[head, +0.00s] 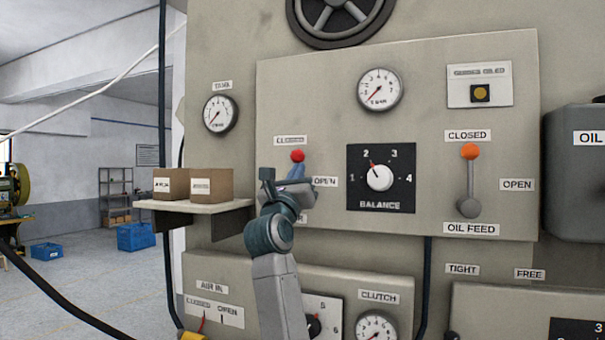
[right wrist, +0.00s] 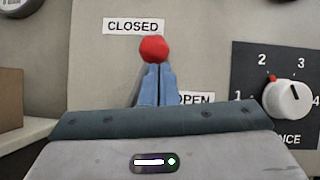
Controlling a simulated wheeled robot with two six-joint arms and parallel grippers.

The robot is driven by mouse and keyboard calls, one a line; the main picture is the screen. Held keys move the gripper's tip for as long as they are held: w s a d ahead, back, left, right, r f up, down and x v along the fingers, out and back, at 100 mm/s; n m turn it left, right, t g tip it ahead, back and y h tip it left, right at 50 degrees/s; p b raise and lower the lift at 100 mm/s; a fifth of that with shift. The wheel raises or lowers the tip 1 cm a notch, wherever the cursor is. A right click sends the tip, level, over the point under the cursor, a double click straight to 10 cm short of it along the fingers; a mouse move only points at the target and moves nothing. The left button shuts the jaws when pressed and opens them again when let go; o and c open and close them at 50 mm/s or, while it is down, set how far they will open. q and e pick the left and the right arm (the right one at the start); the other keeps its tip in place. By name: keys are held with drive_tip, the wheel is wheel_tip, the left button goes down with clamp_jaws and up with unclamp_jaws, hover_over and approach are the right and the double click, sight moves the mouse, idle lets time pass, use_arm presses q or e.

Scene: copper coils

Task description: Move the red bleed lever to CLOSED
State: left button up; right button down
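The red bleed lever's round knob (head: 298,156) sits just under its CLOSED label (head: 290,140) in the head view. In the right wrist view the red knob (right wrist: 154,49) stands just below and right of the CLOSED label (right wrist: 134,25). The OPEN label (head: 325,181) is lower right. My right gripper (head: 297,172) is at the lever from below. Its blue fingers (right wrist: 153,84) are close together directly under the knob, shut on the lever; they hide most of the stem and pivot. My left gripper is not in view.
Right of the lever is the BALANCE dial (head: 380,178). Farther right is the OIL FEED lever (head: 468,180) with an orange knob, pointing up. A shelf (head: 196,206) with two cardboard boxes (head: 211,185) juts out left of my right arm.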

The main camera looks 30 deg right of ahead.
drive_tip(key=n+y+p, duration=0.1)
drive_tip(key=w+r+n+t+y+p, duration=0.1)
drive_tip(key=n, duration=0.1)
drive_tip(key=shift+a+t, duration=0.3)
drive_tip(key=shift+a, duration=0.1)
drive_tip(key=shift+w+a+n+t+y+p, duration=0.15)
drive_tip(key=shift+n+y+p, duration=0.15)
drive_tip(key=shift+n+p, duration=0.25)
drive_tip(key=shift+w+a+n+t+y+p, duration=0.15)
drive_tip(key=shift+n+y+p, duration=0.15)
drive_tip(key=shift+n+p, duration=0.25)
